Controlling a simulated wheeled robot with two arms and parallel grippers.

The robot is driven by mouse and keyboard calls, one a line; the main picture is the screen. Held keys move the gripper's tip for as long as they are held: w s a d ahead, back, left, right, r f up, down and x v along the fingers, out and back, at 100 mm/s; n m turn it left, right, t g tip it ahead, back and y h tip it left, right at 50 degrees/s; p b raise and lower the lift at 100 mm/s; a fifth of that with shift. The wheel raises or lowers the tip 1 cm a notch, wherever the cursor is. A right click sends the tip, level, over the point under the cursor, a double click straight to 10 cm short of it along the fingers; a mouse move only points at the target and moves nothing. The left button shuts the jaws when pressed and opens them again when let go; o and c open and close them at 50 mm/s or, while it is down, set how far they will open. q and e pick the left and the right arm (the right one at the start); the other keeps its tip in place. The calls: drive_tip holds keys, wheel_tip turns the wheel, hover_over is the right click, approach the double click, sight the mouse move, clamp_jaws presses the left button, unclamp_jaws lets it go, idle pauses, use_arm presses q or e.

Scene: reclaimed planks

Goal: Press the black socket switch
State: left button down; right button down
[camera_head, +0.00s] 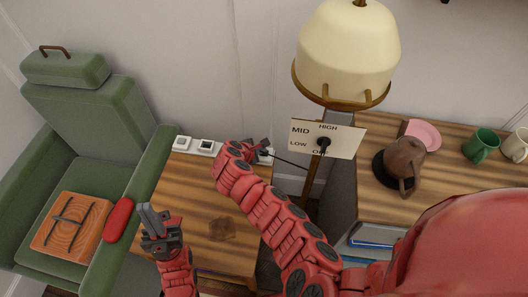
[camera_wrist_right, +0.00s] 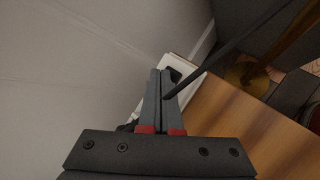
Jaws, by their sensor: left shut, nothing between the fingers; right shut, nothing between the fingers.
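A white socket strip (camera_head: 218,150) lies along the back edge of the wooden side table. It carries a black square switch (camera_head: 206,145) and a paler square one (camera_head: 182,143) to its left. My right gripper (camera_head: 266,147) is shut and empty over the strip's right end, hiding part of it. In the right wrist view, its closed fingertips (camera_wrist_right: 161,72) are at the white strip (camera_wrist_right: 193,88), beside a small black part (camera_wrist_right: 175,74); I cannot tell whether they touch or whether that part is a switch or plug. My left gripper (camera_head: 148,212) is shut and empty above the table's front left.
A dark cord (camera_head: 290,161) runs from the strip towards the lamp (camera_head: 347,50) and its MID/LOW/HIGH sign (camera_head: 326,138). A green armchair (camera_head: 98,120) stands left. A second table (camera_head: 455,160) at right holds a brown pot (camera_head: 404,160) and mugs.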

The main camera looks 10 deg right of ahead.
drive_tip(key=shift+r, duration=0.1)
drive_tip(key=shift+r+p, duration=0.4)
idle(0.3)
wheel_tip(320, 180, up, 6)
drive_tip(key=p, duration=0.4)
idle(0.5)
